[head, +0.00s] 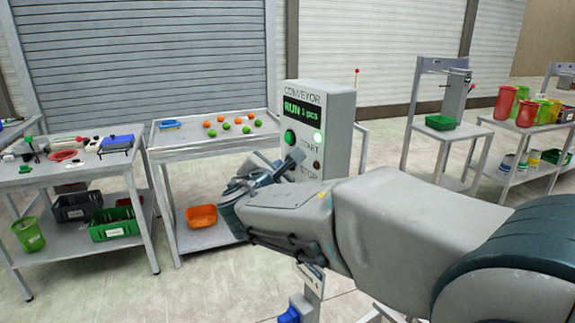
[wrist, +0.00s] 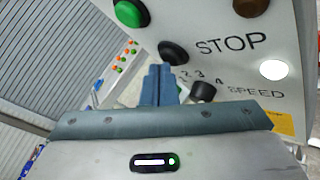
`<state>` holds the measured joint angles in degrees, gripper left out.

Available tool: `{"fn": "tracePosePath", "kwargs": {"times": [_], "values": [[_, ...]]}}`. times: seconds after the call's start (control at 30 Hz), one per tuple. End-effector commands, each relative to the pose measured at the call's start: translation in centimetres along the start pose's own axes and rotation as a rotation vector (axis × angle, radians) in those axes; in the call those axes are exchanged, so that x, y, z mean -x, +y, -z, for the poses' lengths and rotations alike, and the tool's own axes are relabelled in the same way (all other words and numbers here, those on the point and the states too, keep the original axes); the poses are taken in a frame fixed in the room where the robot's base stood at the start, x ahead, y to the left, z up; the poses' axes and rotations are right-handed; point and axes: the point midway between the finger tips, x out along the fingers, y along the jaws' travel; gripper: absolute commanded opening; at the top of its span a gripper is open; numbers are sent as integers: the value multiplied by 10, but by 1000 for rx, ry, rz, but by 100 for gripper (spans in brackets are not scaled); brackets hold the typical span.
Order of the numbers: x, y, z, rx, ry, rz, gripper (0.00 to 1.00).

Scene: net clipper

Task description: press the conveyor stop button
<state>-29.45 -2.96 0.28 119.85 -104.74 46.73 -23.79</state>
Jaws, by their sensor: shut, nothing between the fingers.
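The grey conveyor control box (head: 340,130) stands upright, and its display (head: 308,107) reads RUN with a small pcs count. The stop button (wrist: 173,51) is a dark round button beside the STOP lettering in the wrist view. In the head view my gripper hides it. The green start button (head: 290,137) is above it and also shows in the wrist view (wrist: 131,13). My gripper (wrist: 158,68) is shut and empty, its fingertips just short of or at the stop button's lower left edge. I cannot tell whether they touch. It also shows in the head view (head: 296,154).
A dark speed knob (wrist: 203,91) sits close to the right of my fingers. A table (head: 165,139) with orange and green balls stands behind left. A cluttered workbench (head: 75,172) is at far left. Shelves with red containers (head: 505,103) stand at right.

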Motion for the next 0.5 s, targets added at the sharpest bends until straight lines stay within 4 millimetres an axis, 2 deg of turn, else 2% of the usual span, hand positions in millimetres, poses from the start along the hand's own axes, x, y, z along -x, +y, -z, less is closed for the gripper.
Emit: {"fn": "tracePosePath", "kwargs": {"times": [0.5], "values": [[-4, -3, -4, -1, -3, 2, 0]]}}
